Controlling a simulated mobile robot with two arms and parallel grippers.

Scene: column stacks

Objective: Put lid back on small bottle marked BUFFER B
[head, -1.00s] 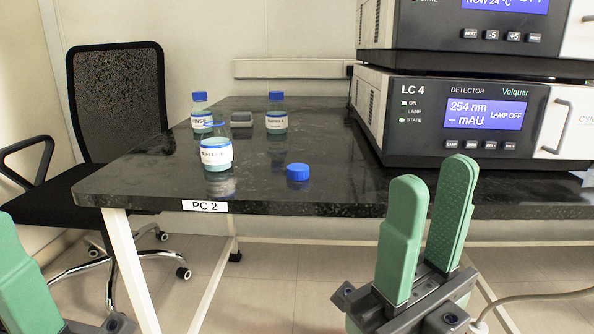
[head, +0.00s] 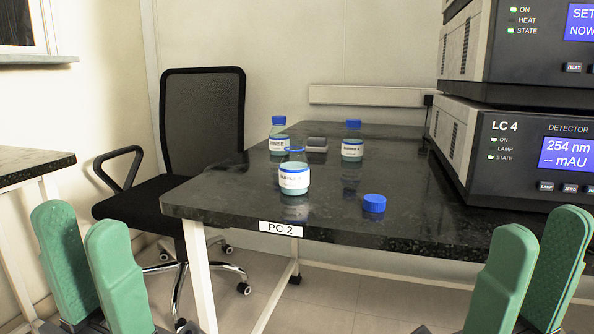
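An uncapped small bottle (head: 294,179) with a white label and pale blue-green liquid stands upright near the front left of the black bench; its label is too small to read surely. A loose blue lid (head: 374,203) lies on the bench to its right, near the front edge. Behind stand two bottles with blue lids on, a RINSE bottle (head: 279,141) and another labelled bottle (head: 352,144). My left gripper (head: 84,225) is open and empty at the lower left, off the bench. My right gripper (head: 535,245) is open and empty at the lower right, in front of the bench.
The black bench (head: 225,196) bears a PC 2 tag on its front edge. The LC 4 detector (head: 530,150) fills the right. A black chair (head: 200,130) stands left. Another table (head: 30,165) is at far left.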

